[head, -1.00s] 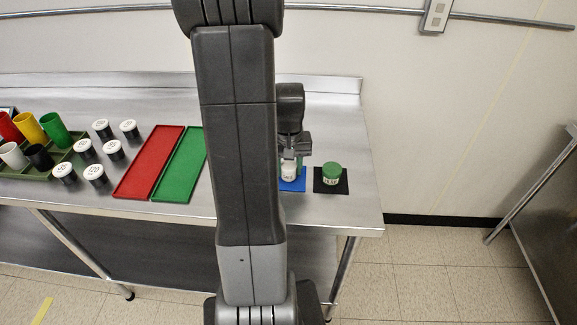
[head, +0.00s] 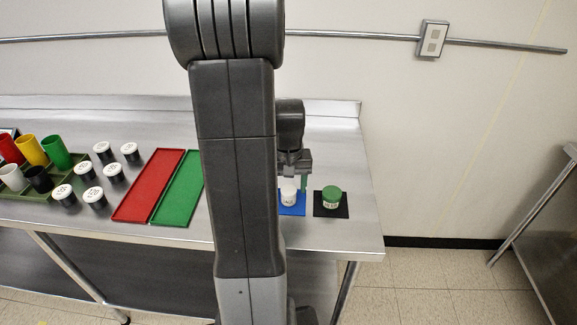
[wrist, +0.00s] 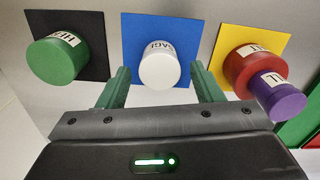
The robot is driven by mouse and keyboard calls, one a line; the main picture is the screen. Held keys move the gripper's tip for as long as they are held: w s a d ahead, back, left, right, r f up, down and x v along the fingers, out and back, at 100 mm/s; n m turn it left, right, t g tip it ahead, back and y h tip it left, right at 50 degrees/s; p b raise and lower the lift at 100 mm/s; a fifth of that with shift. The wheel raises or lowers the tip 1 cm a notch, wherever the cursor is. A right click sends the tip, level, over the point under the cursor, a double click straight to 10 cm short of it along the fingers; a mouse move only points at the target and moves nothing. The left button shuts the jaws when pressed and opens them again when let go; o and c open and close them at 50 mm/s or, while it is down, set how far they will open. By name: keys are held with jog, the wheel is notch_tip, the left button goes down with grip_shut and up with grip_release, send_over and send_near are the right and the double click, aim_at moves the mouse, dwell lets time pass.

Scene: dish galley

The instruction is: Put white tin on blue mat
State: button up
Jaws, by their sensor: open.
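The white tin (head: 289,195) stands upright on the blue mat (head: 297,208) near the right end of the steel table. In the wrist view the white tin (wrist: 160,69) sits within the edges of the blue mat (wrist: 185,28), around the middle. My gripper (head: 297,177) is just behind and above the tin. In the wrist view its two green fingers (wrist: 160,88) are spread wide, one on each side, with gaps between them and the tin. My arm hides part of the blue mat in the head view.
A green tin (head: 331,197) stands on a black mat (head: 342,211) to the right. The wrist view shows a red tin (wrist: 250,68) on a yellow mat (wrist: 226,37), with a purple tin (wrist: 280,97) beside it. Red (head: 150,186) and green trays (head: 180,188) and several white-lidded jars lie left.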

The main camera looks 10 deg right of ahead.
aim_at(289, 189)
notch_tip(289, 189, up, 10)
dwell(0.3)
notch_tip(289, 189, down, 12)
jog(key=shift+s+r, duration=0.1)
jog(key=shift+r, duration=1.55)
